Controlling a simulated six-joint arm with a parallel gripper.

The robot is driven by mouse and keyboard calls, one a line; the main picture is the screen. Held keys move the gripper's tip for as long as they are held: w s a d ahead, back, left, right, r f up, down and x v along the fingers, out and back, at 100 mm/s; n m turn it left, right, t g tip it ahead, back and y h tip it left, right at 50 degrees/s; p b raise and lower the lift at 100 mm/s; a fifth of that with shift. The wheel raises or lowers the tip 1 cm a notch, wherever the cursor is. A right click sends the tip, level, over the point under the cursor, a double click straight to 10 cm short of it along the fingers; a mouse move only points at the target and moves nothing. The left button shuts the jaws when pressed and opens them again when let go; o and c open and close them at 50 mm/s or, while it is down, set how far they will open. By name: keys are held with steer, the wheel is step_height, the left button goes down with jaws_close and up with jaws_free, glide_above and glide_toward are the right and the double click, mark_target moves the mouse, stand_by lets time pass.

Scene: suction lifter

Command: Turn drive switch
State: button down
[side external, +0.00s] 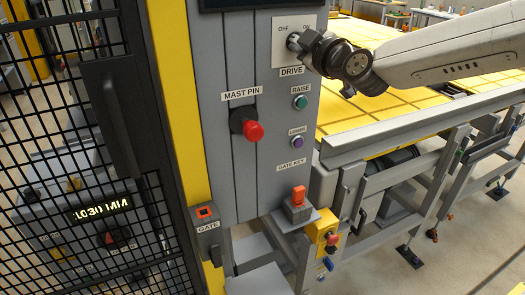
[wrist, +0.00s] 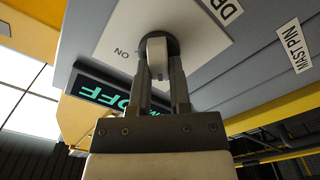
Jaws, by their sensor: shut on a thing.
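The drive switch (side external: 293,41) is a knob on a white plate marked OFF and ON, above the DRIVE label, at the top of the grey panel in the side view. In the wrist view the switch knob (wrist: 156,48) is pale with a dark round base, on its white plate (wrist: 130,25). My gripper (side external: 304,44) reaches it from the right; in the wrist view its two fingers (wrist: 163,75) are shut on either side of the knob. A dark display (wrist: 107,92) with green letters reading OFF shows beside the fingers. The knob's exact pointing is partly hidden by the fingers.
Below the switch are a green RAISE button (side external: 300,102), a purple LOWER button (side external: 297,142) and a red MAST PIN knob (side external: 252,130). An orange gate key (side external: 298,195) sits lower. A black mesh gate (side external: 120,110) stands left; a yellow-topped table (side external: 400,110) lies right.

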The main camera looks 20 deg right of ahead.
steer(key=c, duration=0.6)
jaws_free()
steer(key=shift+o, duration=0.2)
steer(key=shift+s, duration=0.1)
steer(key=s, duration=0.7)
steer(key=shift+s, duration=0.35)
steer(key=s+d+f+m+g+y, duration=0.1)
steer(key=s+d+f+g, duration=0.15)
steer(key=f, duration=0.55)
steer(key=s+d+f+m+g+y, duration=0.1)
steer(key=d+f+m+g, duration=0.2)
steer(key=f, duration=0.5)
steer(key=s+d+f+m+g+h, duration=0.1)
steer(key=s+d+f+m+g, duration=0.1)
steer(key=s+d+f+g, duration=0.2)
steer(key=s+d+f+m+g+h, duration=0.1)
steer(key=s+d+f+m+g, duration=0.2)
steer(key=s+f, duration=0.6)
steer(key=s+d+g, duration=0.1)
steer(key=d+g, duration=0.1)
steer(key=g, duration=0.1)
steer(key=shift+s+f, duration=0.15)
steer(key=shift+f, duration=0.15)
